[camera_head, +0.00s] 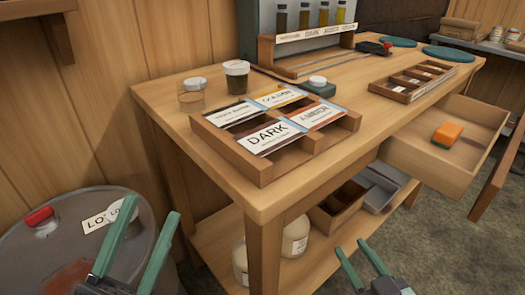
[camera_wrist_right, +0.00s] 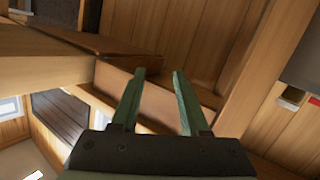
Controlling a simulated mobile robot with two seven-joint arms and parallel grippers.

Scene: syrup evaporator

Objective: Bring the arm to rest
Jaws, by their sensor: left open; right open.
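My left gripper (camera_head: 140,245) is open and empty at the lower left of the head view, in front of the grey drum (camera_head: 75,262). My right gripper (camera_head: 362,257) is open and empty at the bottom of the head view, over the floor in front of the wooden table (camera_head: 165,88). In the right wrist view its two green fingers (camera_wrist_right: 153,100) stand apart with nothing between them. Wooden surfaces show behind them.
A label tray (camera_head: 259,172) with cards, including DARK and AMBER, sits on the tabletop near its front edge. An open drawer (camera_head: 480,118) holding an orange block (camera_head: 447,134) juts out at right. Jugs (camera_head: 296,237) stand on the lower shelf. Carpet lies clear at lower right.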

